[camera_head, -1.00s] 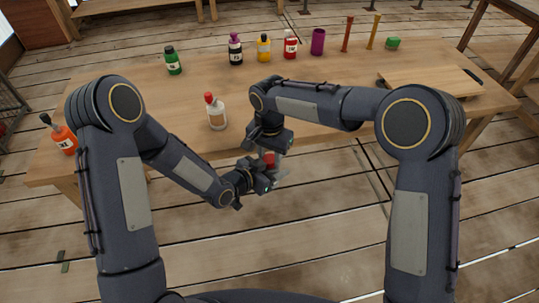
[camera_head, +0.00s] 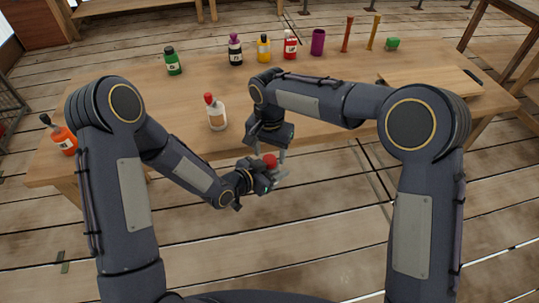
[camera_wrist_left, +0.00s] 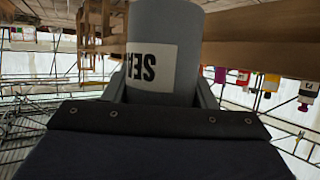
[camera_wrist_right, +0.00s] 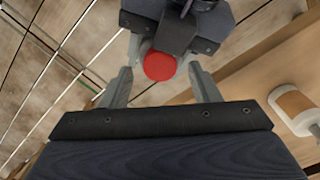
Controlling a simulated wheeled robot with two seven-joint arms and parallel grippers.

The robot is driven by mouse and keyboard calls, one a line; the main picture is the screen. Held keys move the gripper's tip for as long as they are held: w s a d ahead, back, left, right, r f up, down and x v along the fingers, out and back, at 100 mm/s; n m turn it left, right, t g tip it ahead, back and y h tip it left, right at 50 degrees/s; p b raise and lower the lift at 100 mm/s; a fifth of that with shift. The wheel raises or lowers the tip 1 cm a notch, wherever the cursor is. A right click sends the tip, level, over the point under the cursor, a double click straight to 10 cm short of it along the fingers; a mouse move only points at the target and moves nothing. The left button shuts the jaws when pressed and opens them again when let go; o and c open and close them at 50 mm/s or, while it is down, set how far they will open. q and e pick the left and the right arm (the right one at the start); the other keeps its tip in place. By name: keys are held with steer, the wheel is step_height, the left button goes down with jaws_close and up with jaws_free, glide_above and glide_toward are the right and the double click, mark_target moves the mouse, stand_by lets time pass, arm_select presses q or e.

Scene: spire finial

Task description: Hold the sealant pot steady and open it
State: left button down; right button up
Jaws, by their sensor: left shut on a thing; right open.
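The sealant pot is a grey cylinder with a white label, seen in the left wrist view (camera_wrist_left: 165,45), where "SE" reads upside down. Its red lid shows in the head view (camera_head: 270,160) and from above in the right wrist view (camera_wrist_right: 159,66). My left gripper (camera_head: 273,181) is shut on the pot's body and holds it in the air in front of the table. My right gripper (camera_head: 267,153) is just above the lid, pointing down. Its fingers are open, one on each side of the lid, with gaps visible in the right wrist view.
A white bottle with a red cap (camera_head: 216,114) stands near the table's front edge. Green (camera_head: 173,63), purple-capped (camera_head: 235,50), yellow (camera_head: 264,48) and red (camera_head: 290,45) bottles stand farther back. An orange bottle (camera_head: 64,138) is at the left. The table's front middle (camera_head: 330,138) is clear.

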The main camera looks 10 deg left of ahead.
step_height(320, 180, up, 2)
steer(key=shift+r, duration=0.25)
steer(key=shift+c, duration=0.5)
steer(key=m, duration=0.1)
steer(key=r+m, duration=0.1)
steer(key=m, duration=0.1)
steer(key=shift+s+r, duration=0.15)
steer(key=shift+r, duration=0.05)
steer(key=r+m, duration=0.1)
steer(key=m, duration=0.2)
steer(key=shift+r, duration=0.4)
steer(key=shift+m, duration=0.3)
steer(key=shift+f, duration=3.9)
steer(key=shift+c, duration=0.3)
steer(key=c, duration=0.9)
steer(key=n, duration=0.6)
steer(key=shift+r+n, duration=0.1)
steer(key=shift+n, duration=0.2)
steer(key=shift+c, duration=0.2)
steer(key=o, duration=1.1)
